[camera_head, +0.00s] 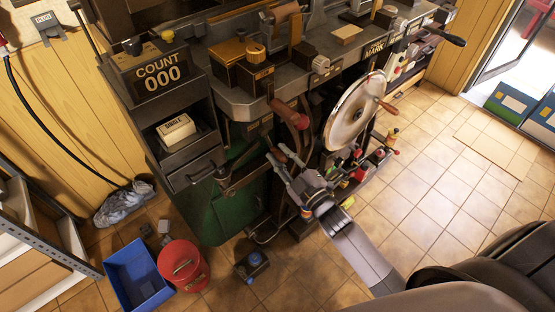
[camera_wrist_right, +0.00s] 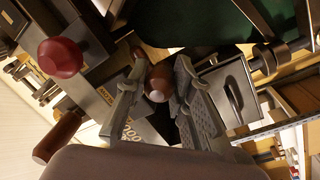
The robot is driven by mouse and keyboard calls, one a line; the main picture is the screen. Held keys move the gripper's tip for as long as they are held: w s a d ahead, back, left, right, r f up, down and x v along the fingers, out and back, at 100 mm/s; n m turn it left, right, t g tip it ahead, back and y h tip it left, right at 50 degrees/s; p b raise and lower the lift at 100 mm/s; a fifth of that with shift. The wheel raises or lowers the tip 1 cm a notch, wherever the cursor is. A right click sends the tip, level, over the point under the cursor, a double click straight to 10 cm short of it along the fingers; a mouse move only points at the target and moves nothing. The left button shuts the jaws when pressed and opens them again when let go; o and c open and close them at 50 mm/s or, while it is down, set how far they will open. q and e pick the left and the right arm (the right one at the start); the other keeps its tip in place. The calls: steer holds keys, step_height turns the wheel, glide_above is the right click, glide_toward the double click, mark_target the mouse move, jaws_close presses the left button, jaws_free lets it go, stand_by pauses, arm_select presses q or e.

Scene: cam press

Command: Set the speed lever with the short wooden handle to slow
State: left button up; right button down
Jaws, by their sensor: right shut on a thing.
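My right gripper (camera_head: 280,158) reaches in from the lower right to the front of the dark press. In the right wrist view the gripper (camera_wrist_right: 160,76) is shut on a short brown rounded wooden handle (camera_wrist_right: 157,84), its ribbed pads on either side. In the head view the fingers cover most of this handle. A dark lever bar (camera_head: 242,182) runs left from the fingers toward the green panel. My left gripper is not in view.
A red-ended lever (camera_head: 297,118) stands just above the gripper; its red knob also shows in the wrist view (camera_wrist_right: 60,57). A large handwheel (camera_head: 352,112) is to the right. A drawer (camera_head: 193,170), blue bin (camera_head: 138,275) and red bucket (camera_head: 183,265) are left.

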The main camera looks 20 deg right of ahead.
steer(key=shift+w+d+r+n, duration=0.1)
steer(key=shift+w+d+n, duration=0.05)
steer(key=shift+d+n, duration=0.2)
stand_by(0.3)
steer(key=c, duration=1.3)
jaws_free()
steer(key=shift+c, duration=0.2)
steer(key=v, duration=1.2)
